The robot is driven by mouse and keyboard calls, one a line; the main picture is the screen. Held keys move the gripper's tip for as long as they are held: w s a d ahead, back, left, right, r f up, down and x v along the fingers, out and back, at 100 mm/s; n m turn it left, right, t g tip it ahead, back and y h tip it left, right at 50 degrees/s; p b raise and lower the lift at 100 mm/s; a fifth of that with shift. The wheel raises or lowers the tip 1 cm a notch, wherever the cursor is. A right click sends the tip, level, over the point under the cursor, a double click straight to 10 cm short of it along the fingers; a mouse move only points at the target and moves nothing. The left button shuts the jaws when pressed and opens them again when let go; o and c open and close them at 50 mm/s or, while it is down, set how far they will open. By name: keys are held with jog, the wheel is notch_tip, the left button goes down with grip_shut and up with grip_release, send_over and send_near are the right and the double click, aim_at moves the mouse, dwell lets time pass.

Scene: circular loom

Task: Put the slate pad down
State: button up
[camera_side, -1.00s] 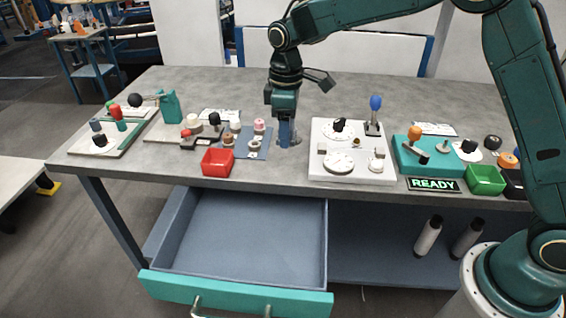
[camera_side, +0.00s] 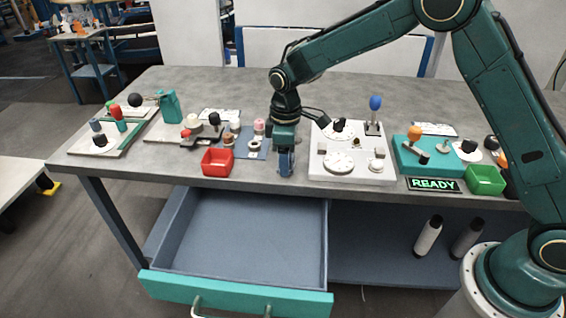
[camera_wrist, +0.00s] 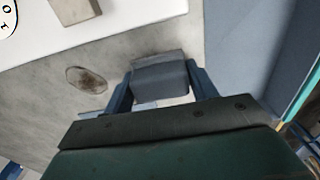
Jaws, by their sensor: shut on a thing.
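My gripper (camera_side: 286,172) points down over the front strip of the bench, between the red bin and the white panel. In the wrist view its two blue fingers (camera_wrist: 160,88) are shut on the slate pad (camera_wrist: 160,78), a small grey-blue block with one face toward the camera. In the side view the fingers mostly hide the pad. The pad is close to the bench top; I cannot tell whether it touches.
The red bin (camera_side: 217,162) and a blue-grey mat (camera_side: 250,151) with small parts lie left of my gripper, the white dial panel (camera_side: 352,175) right. A round dark patch (camera_wrist: 87,79) marks the bench. The drawer (camera_side: 240,296) below stands open. Bench behind is clear.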

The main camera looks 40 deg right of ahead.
jog(key=shift+f, duration=0.2)
jog(key=o, duration=1.2)
notch_tip(320, 180, up, 12)
jog(key=shift+r, duration=0.1)
dwell(0.6)
